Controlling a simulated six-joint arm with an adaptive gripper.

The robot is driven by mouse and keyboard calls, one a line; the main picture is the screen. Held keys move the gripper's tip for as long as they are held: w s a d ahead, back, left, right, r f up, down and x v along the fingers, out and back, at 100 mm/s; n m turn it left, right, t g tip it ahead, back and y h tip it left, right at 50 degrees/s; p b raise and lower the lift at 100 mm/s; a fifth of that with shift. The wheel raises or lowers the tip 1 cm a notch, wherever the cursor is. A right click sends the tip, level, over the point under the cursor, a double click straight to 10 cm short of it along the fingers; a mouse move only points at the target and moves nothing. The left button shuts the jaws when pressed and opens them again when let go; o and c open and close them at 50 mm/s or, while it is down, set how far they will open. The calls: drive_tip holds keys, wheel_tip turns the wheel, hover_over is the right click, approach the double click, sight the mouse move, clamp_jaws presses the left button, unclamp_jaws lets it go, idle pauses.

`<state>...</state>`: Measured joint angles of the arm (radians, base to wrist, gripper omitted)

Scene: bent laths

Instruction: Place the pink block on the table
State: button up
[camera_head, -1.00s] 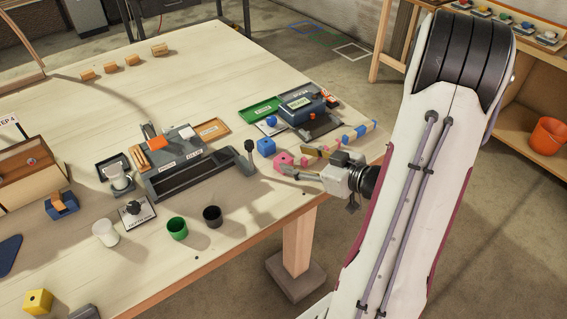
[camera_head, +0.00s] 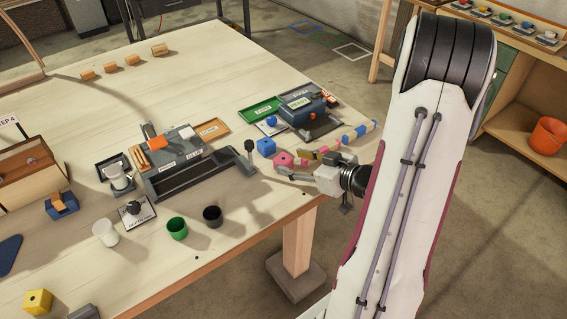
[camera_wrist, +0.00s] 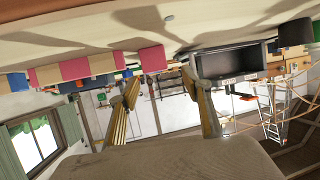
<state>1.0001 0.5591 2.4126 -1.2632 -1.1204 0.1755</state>
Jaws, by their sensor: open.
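The pink block (camera_head: 283,160) sits on the table (camera_head: 262,205) near its right edge, close to my fingertips. In the wrist view the pink block (camera_wrist: 152,58) shows beyond the fingertips, roughly in line with the gap and nearer the left finger. My gripper (camera_head: 292,168) is open, low over the table edge, its fingers pointing left. Its two fingers also show spread apart in the wrist view (camera_wrist: 160,80), with nothing visibly held. Whether a finger touches the block cannot be told.
A blue block (camera_head: 266,146) stands just behind the pink one. Striped laths (camera_head: 358,131) lie to the right. The table's front middle is fairly clear.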

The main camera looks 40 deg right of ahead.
sight(285, 159)
drive_tip(key=shift+w+f, duration=0.1)
drive_tip(key=shift+w, duration=0.15)
drive_tip(key=shift+w+f, duration=0.85)
drive_tip(key=shift+w, duration=0.3)
drive_tip(key=shift+x, duration=1.1)
drive_tip(key=c, duration=1.3)
drive_tip(key=shift+r, duration=0.15)
drive_tip(key=shift+r, duration=4.9)
